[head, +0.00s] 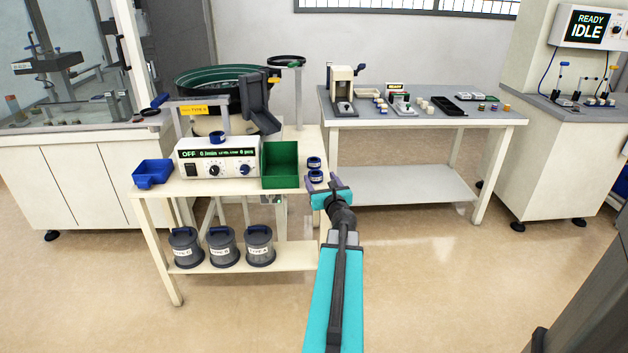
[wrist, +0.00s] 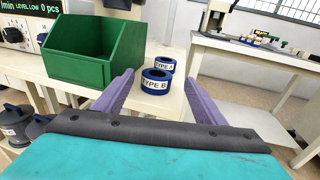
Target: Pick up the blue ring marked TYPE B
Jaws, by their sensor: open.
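The blue ring marked TYPE B (wrist: 155,84) sits on the cream table near its right edge, its white label facing me. It also shows in the head view as the nearer of two rings (head: 315,178). A second blue ring (wrist: 166,64) with a white TYPE label stands just behind it; its last letter is unclear. My gripper (wrist: 157,78) is open, with purple fingers to either side of the TYPE B ring in the wrist view. In the head view my gripper (head: 322,182) is at the table's right edge. I cannot tell whether the fingers touch the ring.
A green bin (head: 280,166) stands left of the rings. Farther left are the feeder controller (head: 218,160), with another blue ring (head: 217,138) on it, and a blue bin (head: 153,173). A grey workbench (head: 420,121) stands behind right. The floor between is clear.

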